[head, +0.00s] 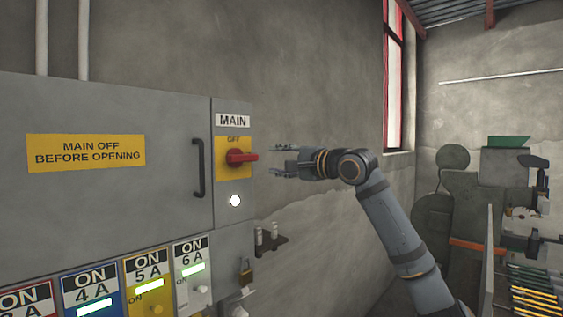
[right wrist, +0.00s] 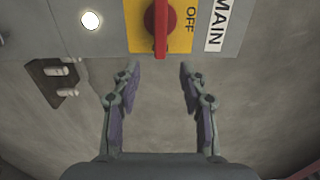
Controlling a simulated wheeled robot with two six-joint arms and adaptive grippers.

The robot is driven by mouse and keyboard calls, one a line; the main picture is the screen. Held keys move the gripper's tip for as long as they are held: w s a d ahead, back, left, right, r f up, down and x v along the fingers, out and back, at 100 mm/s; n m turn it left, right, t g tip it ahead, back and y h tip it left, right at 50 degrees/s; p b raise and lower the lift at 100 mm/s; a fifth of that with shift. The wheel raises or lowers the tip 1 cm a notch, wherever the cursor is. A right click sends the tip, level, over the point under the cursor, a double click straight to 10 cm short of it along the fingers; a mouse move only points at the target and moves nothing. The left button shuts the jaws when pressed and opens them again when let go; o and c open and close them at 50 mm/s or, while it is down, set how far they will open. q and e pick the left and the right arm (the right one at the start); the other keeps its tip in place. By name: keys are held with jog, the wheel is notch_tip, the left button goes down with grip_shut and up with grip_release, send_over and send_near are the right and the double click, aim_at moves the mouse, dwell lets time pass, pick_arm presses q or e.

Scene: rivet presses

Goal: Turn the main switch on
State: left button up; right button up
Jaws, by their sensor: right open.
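The main switch (head: 241,157) is a red rotary handle on a yellow plate under a MAIN label (head: 233,121). Its handle lies sideways in the head view and points out to the right, below the word OFF. My right gripper (head: 272,161) is open and empty, just right of the handle and apart from it. In the right wrist view the red handle (right wrist: 161,30) shows at the top, beyond and between the two open fingers (right wrist: 159,72). My left gripper is not in view.
A lit white lamp (head: 235,200) sits below the switch. The grey cabinet (head: 120,200) has a black door handle (head: 198,168) and a yellow warning sign (head: 86,152). Coloured ON panels (head: 148,280) run along the bottom. A small bracket with pegs (head: 268,240) and a padlock (head: 246,272) are below right.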

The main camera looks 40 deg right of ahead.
jog(key=shift+s+a, duration=0.1)
jog(key=shift+s, duration=0.45)
